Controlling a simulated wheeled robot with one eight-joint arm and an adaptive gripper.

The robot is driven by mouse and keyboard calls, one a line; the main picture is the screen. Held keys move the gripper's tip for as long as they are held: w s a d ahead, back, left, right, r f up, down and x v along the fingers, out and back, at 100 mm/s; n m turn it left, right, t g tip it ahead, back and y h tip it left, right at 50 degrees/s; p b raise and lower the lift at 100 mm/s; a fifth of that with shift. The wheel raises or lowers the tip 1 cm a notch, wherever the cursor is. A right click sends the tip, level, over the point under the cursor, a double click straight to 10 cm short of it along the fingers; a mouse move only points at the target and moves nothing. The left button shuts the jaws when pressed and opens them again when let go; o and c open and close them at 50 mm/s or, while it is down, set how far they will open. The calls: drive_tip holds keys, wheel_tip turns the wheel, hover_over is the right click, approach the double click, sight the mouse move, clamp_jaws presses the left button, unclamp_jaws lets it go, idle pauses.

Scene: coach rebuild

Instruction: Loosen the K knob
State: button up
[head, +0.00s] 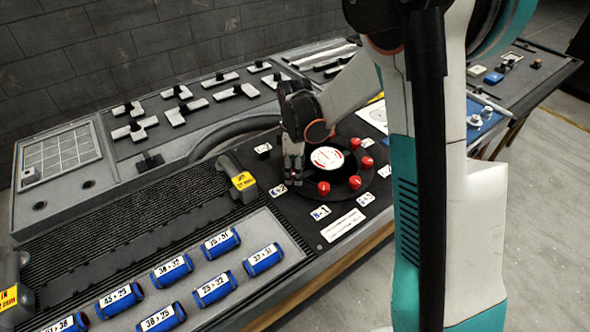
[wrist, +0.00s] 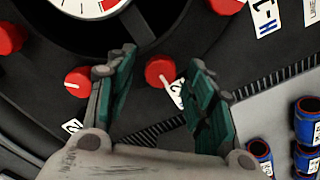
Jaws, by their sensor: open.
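Red knobs with white pointer marks ring a round black dial (head: 331,158) with a white centre. My gripper (head: 292,180) is over the dial's left side in the head view, beside a card (head: 278,190) that seems to read K-2. In the wrist view my gripper (wrist: 164,92) is open and empty. One red knob (wrist: 160,70) shows between its fingertips, apparently untouched. The card (wrist: 177,92) by that knob is partly covered by the right finger, and its letter is not readable there. My gripper hides this side of the ring in the head view.
Another red knob (wrist: 77,82) lies just left of the left finger. A knob by the N-1 card (wrist: 264,18) is at the upper right. Blue labelled cylinders (head: 263,259) lie on the grey tray in front.

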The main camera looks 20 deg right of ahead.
wheel_tip(320, 180, up, 12)
drive_tip(key=shift+f, duration=0.25)
drive_tip(key=shift+s, duration=0.1)
idle(0.4)
drive_tip(key=s+r+m+t, duration=0.3)
drive_tip(key=s+r+m, duration=0.4)
drive_tip(key=s, duration=0.5)
drive_tip(key=s+m+t, duration=0.4)
drive_tip(key=s+m, duration=0.1)
drive_tip(key=s, duration=0.6)
drive_tip(key=shift+m, duration=0.4)
